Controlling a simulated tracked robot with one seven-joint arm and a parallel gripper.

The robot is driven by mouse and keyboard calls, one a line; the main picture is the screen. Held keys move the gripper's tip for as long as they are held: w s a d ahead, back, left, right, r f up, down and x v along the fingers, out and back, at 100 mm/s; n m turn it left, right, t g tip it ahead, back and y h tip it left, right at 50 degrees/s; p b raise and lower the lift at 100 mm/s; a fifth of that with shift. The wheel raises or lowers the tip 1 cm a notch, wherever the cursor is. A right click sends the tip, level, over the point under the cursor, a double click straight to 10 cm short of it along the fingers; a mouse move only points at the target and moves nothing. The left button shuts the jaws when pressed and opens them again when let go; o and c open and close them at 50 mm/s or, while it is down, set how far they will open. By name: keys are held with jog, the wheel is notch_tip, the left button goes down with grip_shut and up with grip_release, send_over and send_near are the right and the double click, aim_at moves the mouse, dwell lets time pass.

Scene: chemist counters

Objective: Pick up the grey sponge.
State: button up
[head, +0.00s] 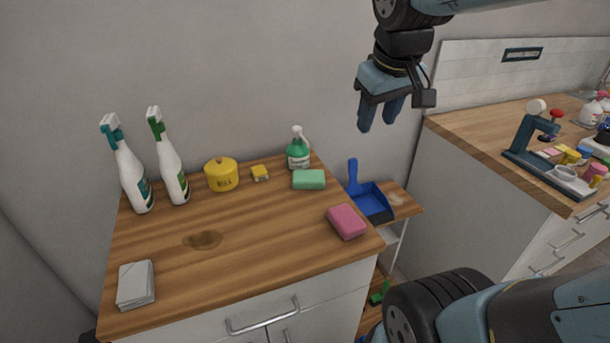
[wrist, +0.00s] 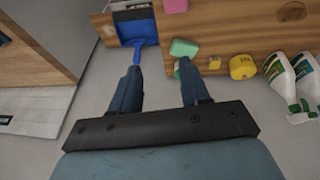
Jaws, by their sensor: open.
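A light grey flat block (head: 136,285), layered at its edges, lies at the front left corner of the wooden counter (head: 245,240). It is the only grey item on that counter that could be the sponge; I cannot tell its material. It does not show in the wrist view. My gripper (head: 378,118) is open and empty, raised high to the right of the counter, far from the grey block. In the wrist view its two fingers (wrist: 158,70) are apart with nothing between them.
A pink sponge (head: 347,221), green sponge (head: 309,180), yellow pot (head: 221,175) and green spray bottle (head: 298,152) stand on the counter. Two white spray bottles (head: 132,175) (head: 171,167) stand back left. A blue dustpan (head: 370,203) is at right.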

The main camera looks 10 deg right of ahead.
jog(key=o, duration=0.6)
jog(key=w+a+n, duration=0.1)
jog(key=w, duration=0.1)
jog(key=w+a+f+n+g, duration=0.1)
jog(key=w, duration=0.2)
jog(key=w+n+g, duration=0.1)
jog(key=w, duration=0.1)
jog(key=shift+w+a+f+h, duration=0.2)
jog(key=shift+a+h, duration=0.1)
jog(key=shift+a, duration=0.1)
jog(key=w+a+f+n, duration=0.1)
jog(key=w, duration=0.1)
jog(key=w+a+f+n, duration=0.1)
jog(key=w, duration=0.1)
jog(key=w+a+f+n+g+h, duration=0.1)
jog(key=w, duration=0.1)
jog(key=shift+w+a+n, duration=0.35)
jog(key=shift+w+n, duration=0.05)
jog(key=n+g+h, duration=0.2)
jog(key=n, duration=0.4)
send_over(301, 175)
jog(key=a, duration=0.2)
jog(key=f, duration=1.8)
jog(key=shift+w+a+f, duration=0.1)
jog(key=shift+w+f, duration=0.3)
jog(key=shift+x, duration=2.8)
